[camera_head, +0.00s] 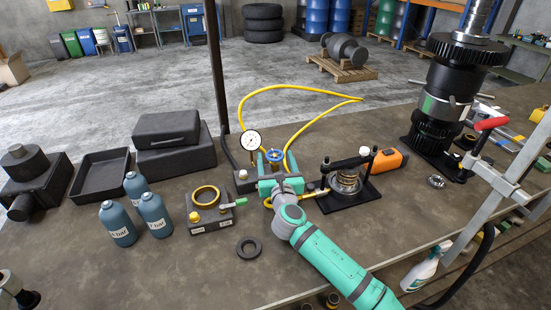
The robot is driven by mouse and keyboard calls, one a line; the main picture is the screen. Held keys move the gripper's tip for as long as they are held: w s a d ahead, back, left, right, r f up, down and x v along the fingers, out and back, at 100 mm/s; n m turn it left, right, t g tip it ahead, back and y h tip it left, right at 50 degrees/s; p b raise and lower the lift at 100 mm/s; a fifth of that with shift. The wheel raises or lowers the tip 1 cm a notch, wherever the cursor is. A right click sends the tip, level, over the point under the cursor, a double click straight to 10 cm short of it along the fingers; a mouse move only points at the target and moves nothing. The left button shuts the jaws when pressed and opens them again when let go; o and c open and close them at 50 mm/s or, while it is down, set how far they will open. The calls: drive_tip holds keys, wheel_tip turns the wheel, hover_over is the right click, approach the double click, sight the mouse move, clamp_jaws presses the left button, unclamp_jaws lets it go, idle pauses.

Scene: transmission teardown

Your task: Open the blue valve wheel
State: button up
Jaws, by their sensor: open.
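The blue valve wheel (274,155) is a small wheel on a fitting at the middle of the workbench, just right of a round white dial gauge (250,141). My teal gripper (277,163) is right at the wheel, on its near side, with its jaws open and one finger towards each side. I cannot tell whether the fingers touch the wheel. The gripper body hides the lower part of the fitting. My teal arm reaches in from the lower right.
A yellow hose (291,87) loops behind the valve. A block with a brass ring (206,196) and blue bottles (155,214) stand to the left. A black-framed spring fixture (345,184) is close on the right. A dark upright post (217,70) rises behind the gauge.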

drive_tip(key=shift+w, duration=0.4)
drive_tip(key=shift+c, duration=0.4)
drive_tip(key=c, duration=1)
drive_tip(key=shift+d+r+n+y, duration=0.15)
drive_tip(key=shift+n+y, duration=0.55)
drive_tip(key=shift+y, duration=0.4)
drive_tip(key=shift+n+g+y, duration=1.1)
drive_tip(key=shift+n+y, duration=0.5)
drive_tip(key=shift+y, duration=0.7)
